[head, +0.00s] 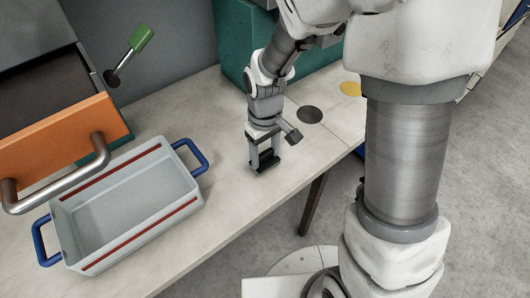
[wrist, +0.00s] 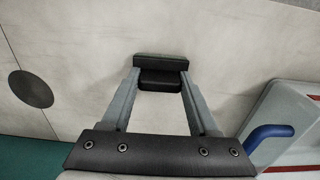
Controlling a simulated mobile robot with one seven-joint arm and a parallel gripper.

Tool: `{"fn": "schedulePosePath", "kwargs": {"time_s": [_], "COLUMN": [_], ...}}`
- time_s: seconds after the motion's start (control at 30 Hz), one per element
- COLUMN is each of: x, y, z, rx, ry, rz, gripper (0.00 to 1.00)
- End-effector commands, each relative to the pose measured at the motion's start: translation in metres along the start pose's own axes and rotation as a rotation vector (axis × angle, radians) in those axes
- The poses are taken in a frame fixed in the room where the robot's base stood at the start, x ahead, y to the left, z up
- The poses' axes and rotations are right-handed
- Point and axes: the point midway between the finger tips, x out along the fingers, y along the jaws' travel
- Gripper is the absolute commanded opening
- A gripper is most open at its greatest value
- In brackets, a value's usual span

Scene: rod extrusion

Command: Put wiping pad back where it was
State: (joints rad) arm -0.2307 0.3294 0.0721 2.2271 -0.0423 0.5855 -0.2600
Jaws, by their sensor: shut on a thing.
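The wiping pad (head: 262,169) is a small dark block with a thin greenish base. My gripper (head: 264,152) points down over the table and is shut on the pad's dark upper part. In the wrist view the pad (wrist: 161,70) sits between the fingertips of my gripper (wrist: 160,80). The pad is at or just above the table surface; I cannot tell whether it touches.
A grey tray (head: 190,192) with blue handles and red stripes stands left on the table (head: 228,210). An open orange-fronted drawer (head: 60,140) and a green-handled lever (head: 140,38) are behind it. A dark disc (head: 310,114) and a yellow disc (head: 350,88) mark the table at right.

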Motion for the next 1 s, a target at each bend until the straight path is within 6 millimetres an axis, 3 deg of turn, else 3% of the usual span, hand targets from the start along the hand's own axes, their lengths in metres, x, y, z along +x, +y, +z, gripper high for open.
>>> {"fn": "schedulePosePath", "kwargs": {"time_s": [0.13,0.17,0.3,0.67,0.77,1.0], "x": [0.005,0.004,0.003,-0.001,-0.013,-0.066], "y": [0.0,0.0,0.0,0.0,0.0,0.001], "z": [0.0,0.0,0.0,0.0,-0.001,-0.001], "rx": [0.0,0.0,0.0,0.0,0.0,0.0], "ry": [0.0,0.0,0.0,0.0,0.002,0.005], "rz": [0.0,0.0,0.0,0.0,0.001,0.002], "gripper": [0.16,0.66,0.91,0.91,0.91,0.91]}}
